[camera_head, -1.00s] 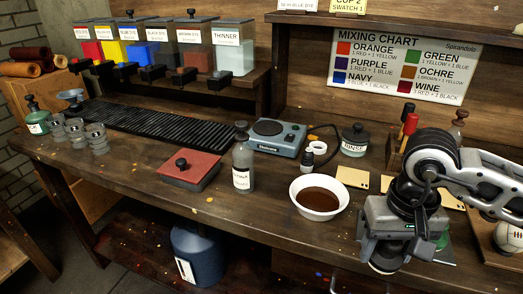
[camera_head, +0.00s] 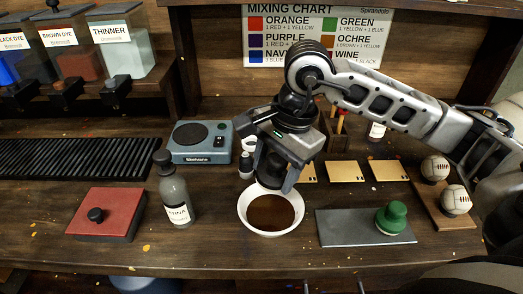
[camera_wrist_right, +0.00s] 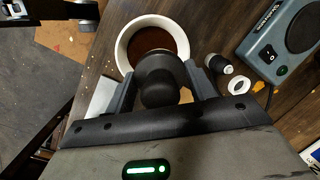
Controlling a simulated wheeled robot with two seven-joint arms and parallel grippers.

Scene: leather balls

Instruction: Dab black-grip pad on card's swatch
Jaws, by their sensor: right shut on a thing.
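My right gripper (camera_head: 272,182) is over the back edge of the white bowl (camera_head: 243,213), which holds brown liquid (camera_head: 272,213). In the right wrist view the gripper (camera_wrist_right: 162,82) is shut on the black-grip pad (camera_wrist_right: 157,92), whose round black knob sits between the fingers. The pad's underside is hidden, and I cannot tell whether it touches the liquid. Tan cards lie behind the bowl: a partly hidden one (camera_head: 309,172), a middle one (camera_head: 348,171) and a right one (camera_head: 391,170). No coloured swatch is clear on them. My left gripper is not in view.
A green-grip pad (camera_head: 391,217) stands on a grey plate (camera_head: 345,228) right of the bowl. A bottle (camera_head: 175,190) and a red-lidded box (camera_head: 105,213) are left. Balls (camera_head: 456,200) sit on a board at the right. A blue-grey device (camera_head: 200,142) is behind.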

